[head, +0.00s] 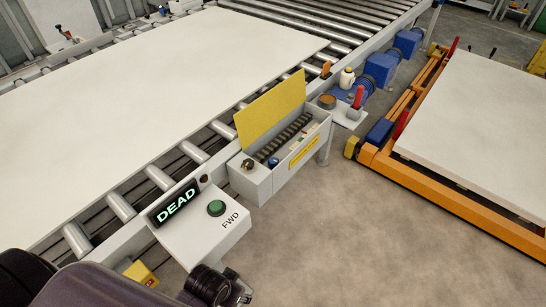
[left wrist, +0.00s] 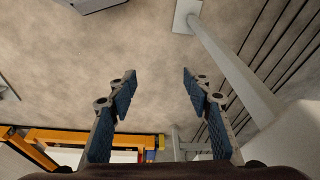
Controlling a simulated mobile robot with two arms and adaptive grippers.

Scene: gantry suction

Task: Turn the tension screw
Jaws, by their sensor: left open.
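An open grey box (head: 259,182) with a raised yellow lid (head: 270,108) is fixed to the side of the roller conveyor in the head view. Inside it lies a dark ribbed part (head: 291,137). A small round blue part (head: 273,162) sits near its front end, and a dark knob (head: 248,164) is on the near end. I cannot tell which of these is the tension screw. My left gripper (left wrist: 158,84) is open and empty in the left wrist view, over bare floor. The box is not seen there. My right gripper is not in view.
A control box (head: 202,230) with a green button (head: 216,208), "FWD" label and a display (head: 174,202) reading "DEAD" stands near. A large white sheet (head: 150,75) covers the rollers. An orange frame (head: 440,188) stands at right. Floor (head: 340,230) between is clear.

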